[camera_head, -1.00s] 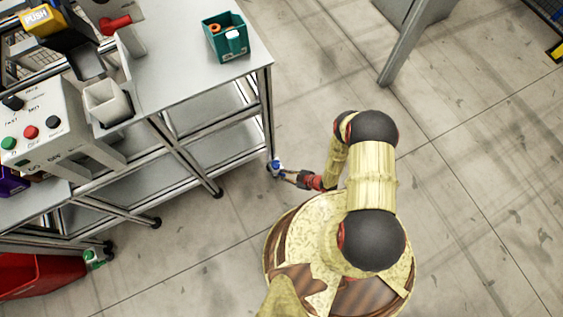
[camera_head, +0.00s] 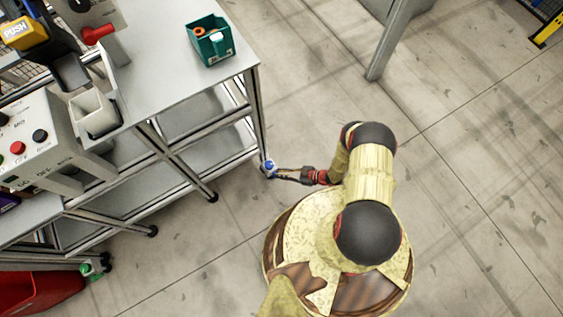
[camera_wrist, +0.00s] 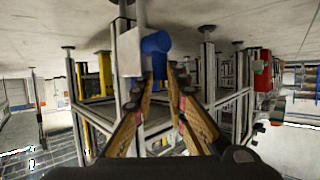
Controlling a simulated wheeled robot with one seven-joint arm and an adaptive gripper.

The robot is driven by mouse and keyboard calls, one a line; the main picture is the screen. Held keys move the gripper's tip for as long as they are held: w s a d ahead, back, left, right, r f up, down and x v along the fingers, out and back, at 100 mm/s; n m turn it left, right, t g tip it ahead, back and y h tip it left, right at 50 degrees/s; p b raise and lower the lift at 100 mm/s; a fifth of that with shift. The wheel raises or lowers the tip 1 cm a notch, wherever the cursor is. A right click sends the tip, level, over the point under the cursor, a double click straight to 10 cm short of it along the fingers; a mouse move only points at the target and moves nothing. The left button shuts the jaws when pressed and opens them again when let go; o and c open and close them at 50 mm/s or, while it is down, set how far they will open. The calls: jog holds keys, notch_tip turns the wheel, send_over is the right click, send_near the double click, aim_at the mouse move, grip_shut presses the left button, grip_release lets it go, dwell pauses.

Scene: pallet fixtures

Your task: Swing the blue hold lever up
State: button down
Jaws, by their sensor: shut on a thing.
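The blue hold lever (camera_head: 269,165) is at the foot of the near right table leg, low by the floor. In the wrist view the blue lever (camera_wrist: 155,44) is a rounded blue piece beside a white block (camera_wrist: 131,52) on the metal post. My gripper (camera_head: 279,171) reaches it from the right. In the wrist view my gripper's two fingers (camera_wrist: 160,77) close in on the lower part of the blue lever and are shut on it. The fingertips partly hide the contact.
The metal table (camera_head: 160,85) with shelves stands at the left. A green bin (camera_head: 210,40) sits on its top. A red bin (camera_head: 35,292) is on the floor at lower left. A grey post (camera_head: 395,40) stands at upper right. The floor on the right is clear.

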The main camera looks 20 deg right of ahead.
jog(key=c, duration=2)
grip_release()
jog(key=shift+c, duration=0.2)
jog(key=v, duration=1.2)
jog(key=shift+f, duration=0.2)
